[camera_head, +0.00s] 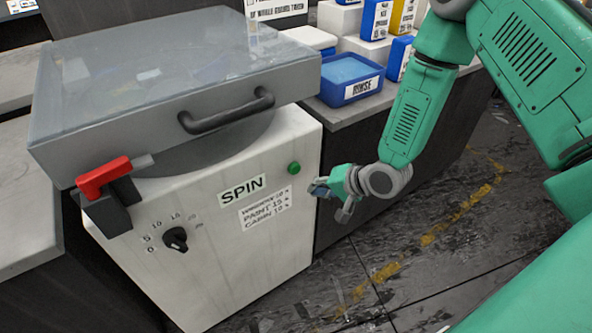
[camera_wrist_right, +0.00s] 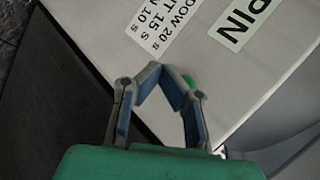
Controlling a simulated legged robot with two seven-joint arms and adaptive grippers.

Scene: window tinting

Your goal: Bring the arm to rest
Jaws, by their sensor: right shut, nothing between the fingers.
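My right arm (camera_head: 408,115) is green and reaches down from the upper right. Its gripper (camera_head: 322,190) is shut and empty, just right of the front corner of the white spin machine (camera_head: 240,265). In the right wrist view the gripper (camera_wrist_right: 165,82) shows blue-padded fingers in front of the machine's white face. The green button (camera_head: 294,168) on that face is close to the gripper and shows partly behind a finger in the wrist view (camera_wrist_right: 188,80). Whether the fingers touch the machine cannot be told. My left gripper is out of view.
The machine's clear lid (camera_head: 165,85) is down, with a dark handle (camera_head: 228,112). A red-handled latch (camera_head: 104,178) and a black dial (camera_head: 175,239) are at its left. A blue rinse tub (camera_head: 350,78) stands on the counter behind. The floor (camera_head: 425,205) below the arm is clear.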

